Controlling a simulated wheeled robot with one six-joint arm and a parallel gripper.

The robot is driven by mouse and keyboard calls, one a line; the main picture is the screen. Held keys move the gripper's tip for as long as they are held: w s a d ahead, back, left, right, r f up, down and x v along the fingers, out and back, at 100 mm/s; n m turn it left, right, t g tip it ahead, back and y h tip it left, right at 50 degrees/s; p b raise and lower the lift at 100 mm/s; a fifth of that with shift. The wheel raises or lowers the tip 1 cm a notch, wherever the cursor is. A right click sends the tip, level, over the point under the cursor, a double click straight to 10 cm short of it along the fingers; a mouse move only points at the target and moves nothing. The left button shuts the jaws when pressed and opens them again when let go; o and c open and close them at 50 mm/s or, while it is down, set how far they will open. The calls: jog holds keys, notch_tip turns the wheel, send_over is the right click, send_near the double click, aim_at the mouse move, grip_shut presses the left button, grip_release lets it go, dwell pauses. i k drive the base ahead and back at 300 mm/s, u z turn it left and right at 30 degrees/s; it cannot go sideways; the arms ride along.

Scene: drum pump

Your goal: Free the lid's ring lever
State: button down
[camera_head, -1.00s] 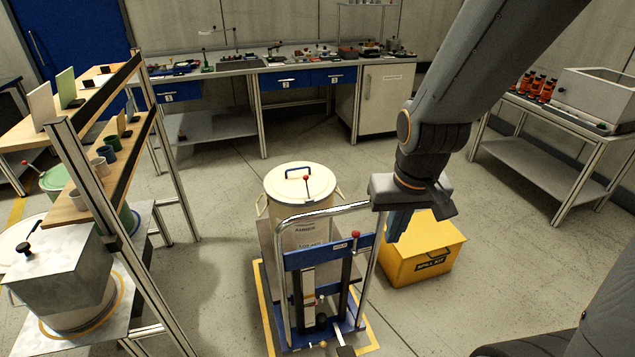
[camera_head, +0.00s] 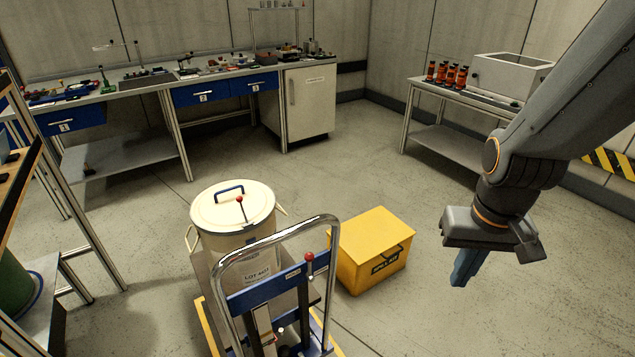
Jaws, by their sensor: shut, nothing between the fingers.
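The cream drum (camera_head: 254,260) stands upright on a lift trolley (camera_head: 278,290). Its round lid (camera_head: 211,211) is on top and carries a blue handle (camera_head: 229,189). A small lever with a red knob (camera_head: 239,199) stands up near the lid's middle front; I take it to be the ring lever, but its lower end is too small to make out. My gripper (camera_head: 463,274) points down in free air to the right of the drum and the yellow box, well apart from the lid. Its blue fingers are shut and hold nothing.
The trolley's chrome push bar (camera_head: 283,233) and a second red knob (camera_head: 309,257) rise in front of the drum. A yellow spill kit box (camera_head: 372,250) stands right of it. A shelf rack is at left, benches behind. Floor right of the box is clear.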

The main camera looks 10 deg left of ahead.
aim_at(239, 198)
jog(key=z, duration=1.4)
jog(key=i, duration=1.35)
jog(key=u, duration=3.6)
jog(key=i, duration=0.5)
jog(key=z, duration=0.1)
